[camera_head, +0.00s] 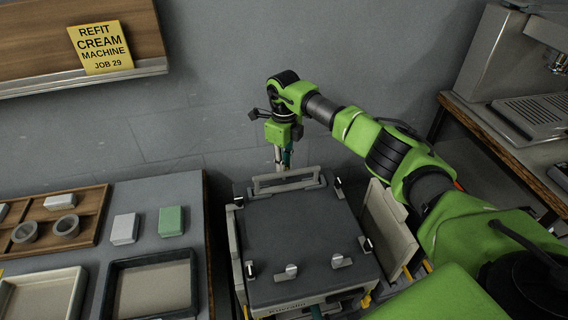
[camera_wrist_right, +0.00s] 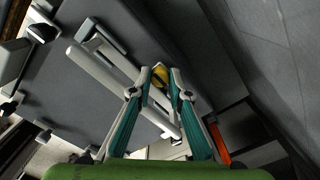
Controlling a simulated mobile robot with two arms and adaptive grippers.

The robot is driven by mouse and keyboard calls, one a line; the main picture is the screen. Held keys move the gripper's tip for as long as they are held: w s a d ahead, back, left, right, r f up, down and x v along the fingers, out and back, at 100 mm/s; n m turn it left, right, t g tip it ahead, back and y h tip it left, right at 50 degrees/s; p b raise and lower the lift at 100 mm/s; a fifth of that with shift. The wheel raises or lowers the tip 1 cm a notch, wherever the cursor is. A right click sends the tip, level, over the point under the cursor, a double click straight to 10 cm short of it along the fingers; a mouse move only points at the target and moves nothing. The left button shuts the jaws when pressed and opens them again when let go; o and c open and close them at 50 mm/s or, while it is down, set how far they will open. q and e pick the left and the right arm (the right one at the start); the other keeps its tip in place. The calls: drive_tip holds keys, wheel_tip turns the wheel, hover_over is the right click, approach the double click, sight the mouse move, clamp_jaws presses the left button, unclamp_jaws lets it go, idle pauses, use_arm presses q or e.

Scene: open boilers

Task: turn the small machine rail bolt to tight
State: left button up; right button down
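The small machine (camera_head: 305,225) has a dark grey flat top, and a light rail (camera_head: 287,184) runs along its back edge. My right gripper (camera_head: 283,165) points down at the rail, near its middle. In the right wrist view, the teal and grey fingers (camera_wrist_right: 162,78) stand on either side of a small yellow-topped piece (camera_wrist_right: 160,71), which looks like the rail bolt, beside the pale rail (camera_wrist_right: 118,85). The gap is narrow, but I cannot tell whether both fingertips press on the piece. The bolt is hidden by the gripper in the head view. My left gripper is not in view.
Small clips (camera_head: 340,261) stand on the machine's top edges. A pale panel (camera_head: 388,228) leans at its right side, near my right arm. A bench at left holds a wooden tray (camera_head: 88,214) and a black-rimmed tray (camera_head: 111,285). A steel coffee machine (camera_head: 492,60) stands at right.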

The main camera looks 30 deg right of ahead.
drive_tip(key=shift+m, duration=0.3)
drive_tip(key=m, duration=0.9)
drive_tip(key=shift+r+p, duration=0.1)
drive_tip(key=shift+p, duration=0.3)
drive_tip(key=m+p, duration=0.1)
drive_tip(key=m, duration=0.3)
drive_tip(key=shift+w, duration=0.1)
drive_tip(key=shift+m+p, duration=0.55)
drive_tip(key=shift+m, duration=1.55)
drive_tip(key=c, duration=2.2)
unclamp_jaws()
drive_tip(key=shift+o, duration=0.2)
